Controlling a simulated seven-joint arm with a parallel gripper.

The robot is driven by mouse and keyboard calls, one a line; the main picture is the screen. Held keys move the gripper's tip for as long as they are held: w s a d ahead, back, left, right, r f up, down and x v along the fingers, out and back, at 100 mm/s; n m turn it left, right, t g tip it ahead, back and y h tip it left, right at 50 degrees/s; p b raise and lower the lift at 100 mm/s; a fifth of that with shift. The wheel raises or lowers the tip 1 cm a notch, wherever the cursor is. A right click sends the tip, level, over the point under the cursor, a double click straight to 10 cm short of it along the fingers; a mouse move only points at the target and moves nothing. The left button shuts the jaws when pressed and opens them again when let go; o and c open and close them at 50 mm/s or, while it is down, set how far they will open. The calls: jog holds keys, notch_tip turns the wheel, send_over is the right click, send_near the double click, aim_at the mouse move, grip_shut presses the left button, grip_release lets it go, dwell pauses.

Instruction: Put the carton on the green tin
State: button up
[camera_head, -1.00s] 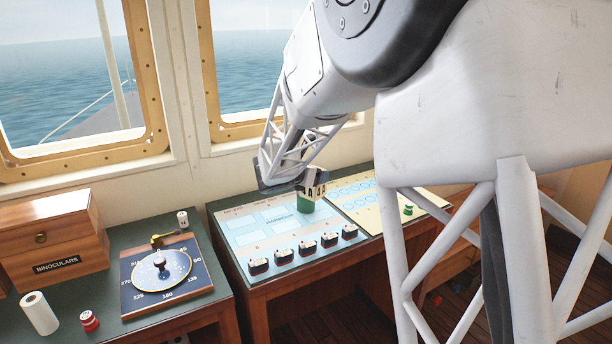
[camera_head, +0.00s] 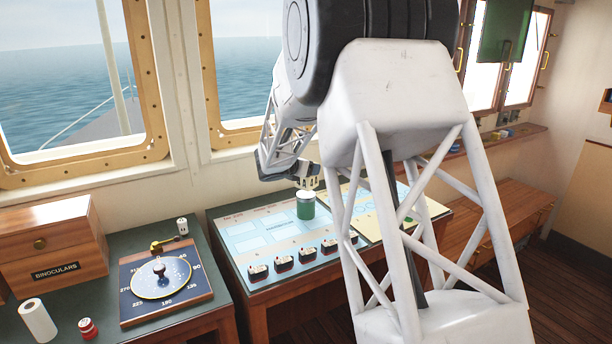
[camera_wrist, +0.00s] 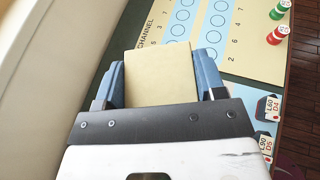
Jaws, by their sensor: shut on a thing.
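The carton (camera_wrist: 160,78) is a plain tan box between the blue fingers of my gripper (camera_wrist: 160,88) in the wrist view. My gripper is shut on it. In the head view my gripper (camera_head: 307,180) hangs over the chart desk, and only a small pale part shows at its fingers. The green tin (camera_head: 305,208), with a pale top, stands upright on the chart, just below my gripper in the picture. A small gap appears between them; how far behind the tin the gripper is, I cannot tell. The tin is not visible in the wrist view.
Several small black-and-white blocks (camera_head: 283,264) line the chart's front edge. Red and green pegs (camera_wrist: 277,34) stand on the yellow chart. The left desk holds a compass board (camera_head: 160,278), a binoculars box (camera_head: 50,250), a paper roll (camera_head: 38,322) and a red-and-white piece (camera_head: 88,328).

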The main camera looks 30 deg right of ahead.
jog(key=shift+w+d, duration=0.2)
jog(key=shift+w, duration=0.3)
jog(key=shift+w+d, duration=0.2)
jog(key=shift+w, duration=0.25)
jog(key=shift+f, duration=0.15)
jog(key=shift+f, duration=1.65)
jog(key=shift+f, duration=0.15)
jog(key=o, duration=1.1)
jog(key=shift+s+a+r, duration=0.2)
jog(key=shift+a+r, duration=0.15)
jog(key=shift+a, duration=0.1)
jog(key=v, duration=1.1)
